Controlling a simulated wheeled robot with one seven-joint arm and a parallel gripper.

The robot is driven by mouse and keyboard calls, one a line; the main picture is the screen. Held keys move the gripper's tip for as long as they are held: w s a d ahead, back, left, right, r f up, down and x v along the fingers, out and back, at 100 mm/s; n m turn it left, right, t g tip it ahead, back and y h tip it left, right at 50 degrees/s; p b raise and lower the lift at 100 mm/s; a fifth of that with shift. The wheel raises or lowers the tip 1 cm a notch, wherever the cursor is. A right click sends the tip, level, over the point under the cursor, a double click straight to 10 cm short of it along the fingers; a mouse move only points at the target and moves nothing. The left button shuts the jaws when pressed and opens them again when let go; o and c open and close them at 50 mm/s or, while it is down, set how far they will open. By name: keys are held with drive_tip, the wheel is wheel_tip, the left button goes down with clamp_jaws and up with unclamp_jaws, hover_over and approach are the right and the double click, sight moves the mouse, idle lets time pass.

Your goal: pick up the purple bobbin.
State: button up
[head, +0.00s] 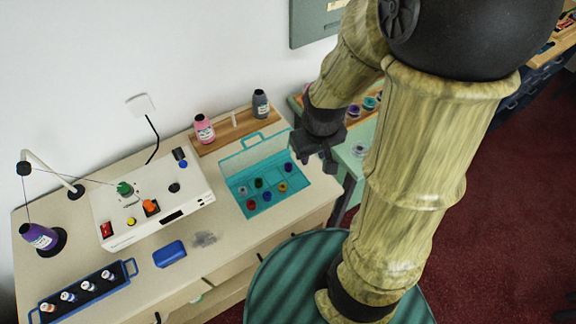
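A teal open case (234,163) on the counter holds several small bobbins in its front part.
A white machine (185,198) stands left of the case, with a large purple thread cone (38,236) beyond it. A blue box (169,254) and a blue rack (125,282) lie in front. Pink (204,130) and grey (261,104) bottles stand behind.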

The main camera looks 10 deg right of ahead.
drive_tip(key=w+d+f+n+y+p, duration=0.5)
drive_tip(key=w+d+f+n, duration=0.1)
drive_tip(key=n, duration=0.4)
drive_tip(key=w+f, duration=0.1)
drive_tip(key=w, duration=0.1)
drive_tip(key=shift+w+d+f+n+t+y, duration=0.2)
drive_tip(key=shift+w+f+n+t+y, duration=0.1)
drive_tip(key=shift+w+f+n+t, duration=0.1)
drive_tip(key=p+x, duration=0.3)
drive_tip(key=x, duration=0.9)
drive_tip(key=shift+f, duration=0.2)
drive_tip(key=shift+d, duration=0.1)
